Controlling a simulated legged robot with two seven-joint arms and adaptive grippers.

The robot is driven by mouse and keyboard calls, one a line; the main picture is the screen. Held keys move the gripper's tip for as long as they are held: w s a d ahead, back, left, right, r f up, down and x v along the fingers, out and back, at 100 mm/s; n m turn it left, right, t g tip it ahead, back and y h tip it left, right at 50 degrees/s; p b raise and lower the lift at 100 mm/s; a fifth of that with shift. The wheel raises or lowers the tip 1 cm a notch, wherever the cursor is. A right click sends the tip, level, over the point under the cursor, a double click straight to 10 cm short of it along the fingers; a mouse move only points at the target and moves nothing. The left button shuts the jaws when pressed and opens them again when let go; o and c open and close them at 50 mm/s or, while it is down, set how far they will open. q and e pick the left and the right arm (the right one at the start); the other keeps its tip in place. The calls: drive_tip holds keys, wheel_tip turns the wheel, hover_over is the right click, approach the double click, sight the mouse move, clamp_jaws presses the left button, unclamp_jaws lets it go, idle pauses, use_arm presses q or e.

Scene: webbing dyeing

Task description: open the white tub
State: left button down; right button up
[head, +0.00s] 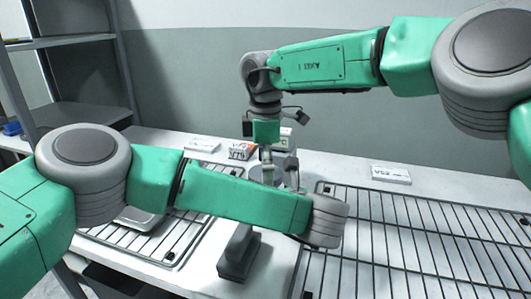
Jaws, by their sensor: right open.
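A pale round vessel that looks like the white tub (257,175) stands on the white table near the middle of the head view. My left forearm covers its lower part, and my right gripper covers part of its top. I cannot make out whether a lid is on it. My right gripper (279,168) points down over the vessel, and it is open. I cannot tell whether its fingers touch the vessel. My left arm crosses in front from the left and ends at its wrist, right of the vessel. My left gripper's fingers are hidden.
A wire rack (400,235) covers the table's right side. Another rack (155,244) at the left holds a metal tray (138,219). Labelled cards (390,174) lie behind. Shelving (62,42) stands at far left.

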use_arm(q)
drive_tip(key=shift+f, duration=0.1)
use_arm(e)
drive_tip(key=shift+f, duration=0.45)
